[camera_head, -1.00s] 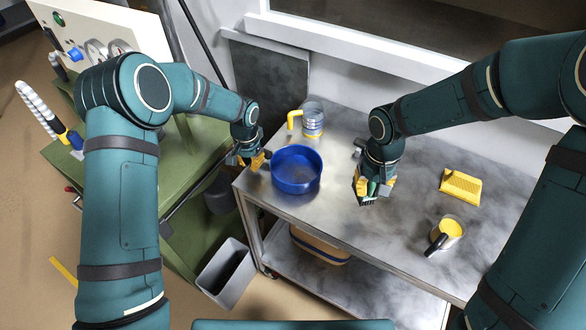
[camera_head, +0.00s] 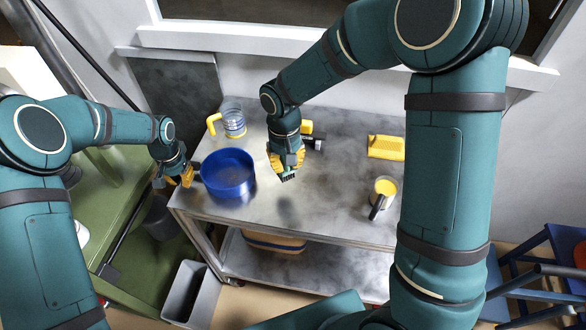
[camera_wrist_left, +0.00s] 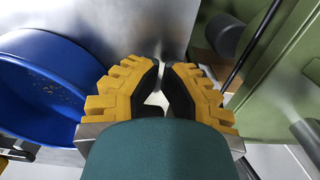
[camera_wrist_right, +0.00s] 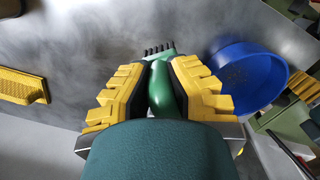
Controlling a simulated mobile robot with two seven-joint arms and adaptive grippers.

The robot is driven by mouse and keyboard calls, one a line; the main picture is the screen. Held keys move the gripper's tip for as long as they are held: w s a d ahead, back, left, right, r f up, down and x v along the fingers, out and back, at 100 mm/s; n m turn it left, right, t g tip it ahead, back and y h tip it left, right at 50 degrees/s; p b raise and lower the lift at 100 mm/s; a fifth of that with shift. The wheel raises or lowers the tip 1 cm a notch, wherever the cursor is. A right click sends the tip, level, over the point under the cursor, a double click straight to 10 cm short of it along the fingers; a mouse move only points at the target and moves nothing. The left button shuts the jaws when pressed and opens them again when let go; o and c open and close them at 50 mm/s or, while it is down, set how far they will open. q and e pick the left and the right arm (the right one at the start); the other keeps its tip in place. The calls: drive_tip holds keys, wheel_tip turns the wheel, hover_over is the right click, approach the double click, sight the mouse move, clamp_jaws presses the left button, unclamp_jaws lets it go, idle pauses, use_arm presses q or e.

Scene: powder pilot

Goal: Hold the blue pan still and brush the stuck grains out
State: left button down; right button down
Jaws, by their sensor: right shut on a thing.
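The blue pan (camera_head: 228,172) stands upright at the left end of the metal table. Brownish grains lie on its floor in the left wrist view (camera_wrist_left: 28,85); it also shows in the right wrist view (camera_wrist_right: 250,75). My left gripper (camera_head: 187,177) is just left of the pan, by its dark handle; in its wrist view the fingers (camera_wrist_left: 162,80) have a gap between them and the pan wall is beside them. My right gripper (camera_head: 287,168) is shut on a green brush (camera_wrist_right: 165,85) with dark bristles, right of the pan and apart from it.
A clear jug with a yellow handle (camera_head: 233,120) stands behind the pan. A yellow ridged block (camera_head: 386,147), a yellow-filled cup (camera_head: 384,188) and a dark tool (camera_head: 313,141) are farther right. A grey bin (camera_head: 190,292) stands below. The table's front middle is clear.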

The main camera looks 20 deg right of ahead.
drive_tip(key=w+a, duration=0.5)
drive_tip(key=a, duration=0.1)
hover_over(227, 181)
drive_tip(key=shift+f, duration=2.6)
drive_tip(key=shift+f, duration=1)
drive_tip(key=shift+s+d+r, duration=0.1)
drive_tip(key=shift+s+d, duration=0.3)
drive_tip(key=shift+d, duration=0.3)
drive_tip(key=shift+s+d, duration=0.35)
drive_tip(key=shift+d, duration=0.35)
drive_tip(key=shift+s+d, duration=0.1)
drive_tip(key=shift+d, duration=0.05)
